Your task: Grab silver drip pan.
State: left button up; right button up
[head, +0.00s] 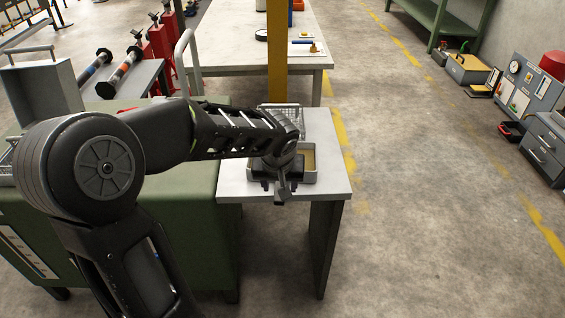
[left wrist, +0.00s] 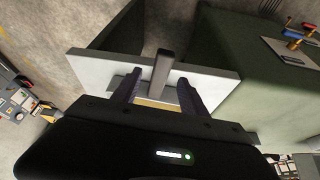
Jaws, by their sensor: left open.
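The silver drip pan (head: 311,176), a shallow grey tray with a tan inside, sits on the small white-topped table (head: 335,178). My left gripper (head: 281,186) is over its near side and hides much of it. In the left wrist view the two fingers (left wrist: 158,84) are apart, with a grey bar-like handle (left wrist: 162,68) showing between them. The handle seems to belong to the pan and points toward the table edge. I cannot tell whether the fingers touch it. My right gripper is not in view.
A wire basket (head: 287,116) stands behind the pan. A green cabinet (head: 215,225) adjoins the table on the left. A yellow post (head: 277,50) rises behind, by a longer white bench (head: 240,52).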

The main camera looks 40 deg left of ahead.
pick_arm(q)
jog(key=shift+x, duration=2.7)
jog(key=shift+r, duration=0.1)
grip_shut()
jog(key=shift+w+r, duration=0.1)
